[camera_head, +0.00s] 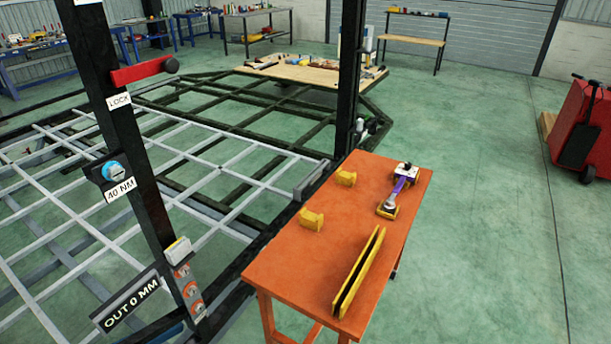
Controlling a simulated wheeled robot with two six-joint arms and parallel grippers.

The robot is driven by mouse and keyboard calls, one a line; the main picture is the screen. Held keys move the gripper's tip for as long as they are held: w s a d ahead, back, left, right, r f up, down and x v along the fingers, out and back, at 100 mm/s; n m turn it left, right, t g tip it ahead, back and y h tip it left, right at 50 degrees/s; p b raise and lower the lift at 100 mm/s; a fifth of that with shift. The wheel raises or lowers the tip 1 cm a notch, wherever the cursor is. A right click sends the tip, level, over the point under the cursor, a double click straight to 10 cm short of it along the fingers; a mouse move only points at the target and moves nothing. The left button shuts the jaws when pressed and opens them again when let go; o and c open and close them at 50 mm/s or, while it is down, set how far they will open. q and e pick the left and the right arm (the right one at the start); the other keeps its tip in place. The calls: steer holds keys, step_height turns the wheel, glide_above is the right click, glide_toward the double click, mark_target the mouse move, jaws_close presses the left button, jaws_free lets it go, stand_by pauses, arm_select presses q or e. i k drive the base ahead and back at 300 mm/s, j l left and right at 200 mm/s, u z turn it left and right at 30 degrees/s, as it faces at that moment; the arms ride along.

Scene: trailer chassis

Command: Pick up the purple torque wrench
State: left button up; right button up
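The purple torque wrench (399,186) lies on the orange table (291,263), near its right edge toward the far end. Its handle is purple, and a grey round head is at its near end. The near end rests over a yellow piece (387,212), and the far end meets a small white and dark block (406,169). Neither of my grippers shows in the head view.
Two yellow blocks (311,220) (346,177) and a long yellow slotted bar (360,270) share the orange table. A dark post with labels (136,170) and the grey chassis frame (90,220) stand left. Green floor (490,220) is clear right; a red cart (585,125) stands beyond.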

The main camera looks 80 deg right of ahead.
mark_target(388, 206)
steer(key=z, duration=3.9)
steer(key=i+z, duration=0.1)
steer(key=z, duration=0.6)
steer(key=i, duration=3.25)
steer(key=i+u, duration=0.1)
steer(key=u, duration=0.7)
